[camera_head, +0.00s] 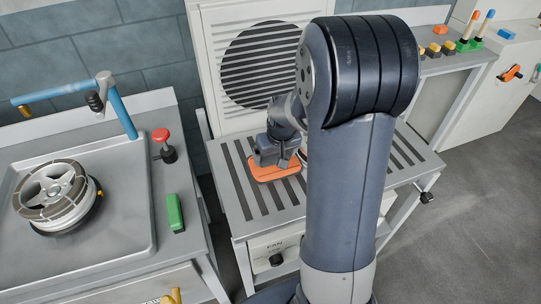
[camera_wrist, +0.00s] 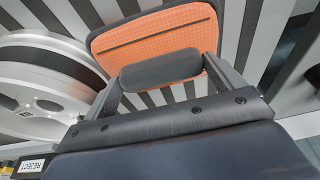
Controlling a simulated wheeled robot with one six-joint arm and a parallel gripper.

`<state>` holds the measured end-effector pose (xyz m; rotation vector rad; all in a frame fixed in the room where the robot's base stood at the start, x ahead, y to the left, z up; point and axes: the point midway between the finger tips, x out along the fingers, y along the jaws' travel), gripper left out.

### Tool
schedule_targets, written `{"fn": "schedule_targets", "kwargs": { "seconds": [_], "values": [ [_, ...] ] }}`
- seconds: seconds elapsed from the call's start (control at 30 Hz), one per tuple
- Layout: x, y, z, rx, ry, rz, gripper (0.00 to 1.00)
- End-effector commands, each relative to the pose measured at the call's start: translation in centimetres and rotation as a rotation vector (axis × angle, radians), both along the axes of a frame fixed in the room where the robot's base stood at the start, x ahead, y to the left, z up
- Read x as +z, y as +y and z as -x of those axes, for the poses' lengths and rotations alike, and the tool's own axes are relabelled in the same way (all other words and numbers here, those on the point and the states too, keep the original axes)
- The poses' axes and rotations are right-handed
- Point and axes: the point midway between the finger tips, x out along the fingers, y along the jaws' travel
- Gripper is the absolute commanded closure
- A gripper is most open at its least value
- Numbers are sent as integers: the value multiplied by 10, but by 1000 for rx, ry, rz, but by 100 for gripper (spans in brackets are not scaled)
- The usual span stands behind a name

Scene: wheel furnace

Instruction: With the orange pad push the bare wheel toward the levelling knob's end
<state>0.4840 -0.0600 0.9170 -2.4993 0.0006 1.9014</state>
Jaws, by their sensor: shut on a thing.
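My gripper (camera_head: 278,158) is shut on the grey handle of the orange pad (camera_head: 262,172). The pad is low over the slatted bench; I cannot tell if it touches the slats. In the wrist view the fingers (camera_wrist: 160,85) stand on both sides of the handle, and the orange pad (camera_wrist: 150,38) lies beyond. The bare wheel (camera_wrist: 40,85), pale silver, lies at the left of the wrist view, close beside the pad; contact is unclear. My arm hides it in the head view. A black knob (camera_head: 427,197) sits at the bench's right end, likely the levelling knob.
The slatted bench (camera_head: 238,227) has a FAN knob (camera_head: 276,260) on its front. Another wheel (camera_head: 58,197) sits in a basin at left, with a blue arm (camera_head: 120,105), red knob (camera_head: 161,135) and green block (camera_head: 176,213). A REJECT label (camera_wrist: 33,165) shows in the wrist view.

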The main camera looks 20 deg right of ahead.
Motion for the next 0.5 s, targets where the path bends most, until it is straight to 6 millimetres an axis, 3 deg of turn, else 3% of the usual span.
{"fn": "schedule_targets", "kwargs": {
  "seconds": [0.5],
  "values": [
    [0,-27,0,-2,-1,0,35]
  ]
}}
